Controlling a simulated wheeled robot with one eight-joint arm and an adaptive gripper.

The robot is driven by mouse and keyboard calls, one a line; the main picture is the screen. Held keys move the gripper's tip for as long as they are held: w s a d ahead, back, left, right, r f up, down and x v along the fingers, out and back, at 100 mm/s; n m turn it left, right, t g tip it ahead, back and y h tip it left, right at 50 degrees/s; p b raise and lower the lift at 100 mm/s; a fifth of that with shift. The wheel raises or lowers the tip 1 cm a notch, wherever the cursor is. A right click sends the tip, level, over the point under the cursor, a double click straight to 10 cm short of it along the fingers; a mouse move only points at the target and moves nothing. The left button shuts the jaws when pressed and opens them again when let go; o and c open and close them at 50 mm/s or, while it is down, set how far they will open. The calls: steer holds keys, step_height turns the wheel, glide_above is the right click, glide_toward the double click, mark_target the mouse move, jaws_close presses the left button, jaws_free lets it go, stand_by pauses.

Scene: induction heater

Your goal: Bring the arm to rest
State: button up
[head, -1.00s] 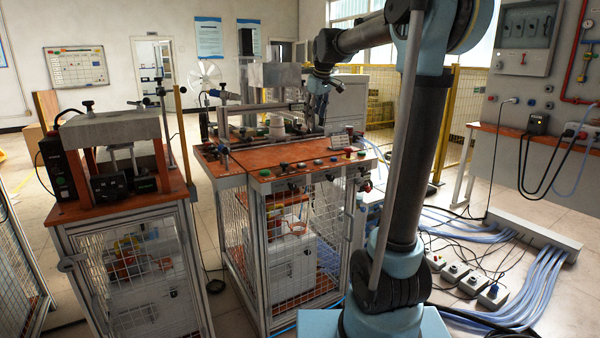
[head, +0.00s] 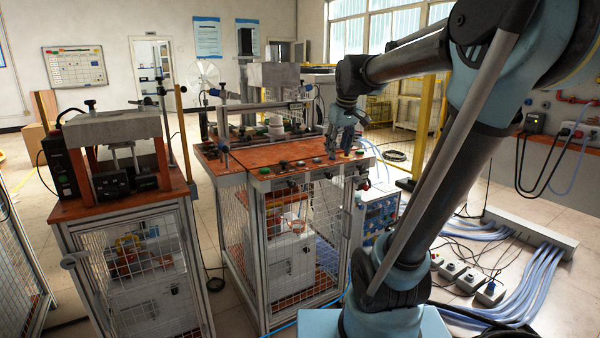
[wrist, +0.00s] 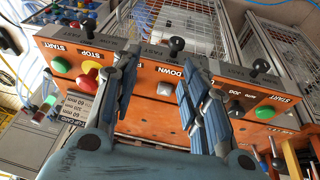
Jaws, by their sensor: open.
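My gripper (head: 341,150) is at the end of my arm, above the front right part of the middle station's orange top (head: 240,166). It points downward and nothing is between its fingers. The wrist view shows both fingers (wrist: 157,72) spread apart over the front control panel (wrist: 150,95). That panel has START, STOP and DOWN labels. A green button (wrist: 61,65) and a red button on a yellow base lie left of the fingers, and a second green button (wrist: 265,112) lies to the right. I cannot tell whether the fingers touch the panel.
A press station (head: 120,128) stands at the left. A white cup-like part (head: 275,124) and a frame stand on the middle station's back. A wall bench (head: 560,160) is at the right. Pale hoses (head: 535,275) and small control boxes (head: 470,280) lie on the floor.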

steer(key=s+d+f+m, duration=0.2)
steer(key=s+d+f, duration=0.1)
steer(key=s+f, duration=0.8)
steer(key=s+d+f+m+g, duration=0.1)
steer(key=s+d+f+m, duration=0.2)
steer(key=s+f, duration=0.8)
steer(key=s, duration=0.2)
steer(key=shift+s+g+h, duration=0.3)
steer(key=shift+s+h, duration=0.05)
steer(key=shift+h, duration=0.05)
steer(key=shift+f, duration=0.1)
steer(key=shift+w+d+f, duration=0.1)
steer(key=shift+w+f, duration=0.1)
steer(key=shift+w, duration=0.25)
steer(key=shift+c, duration=0.9)
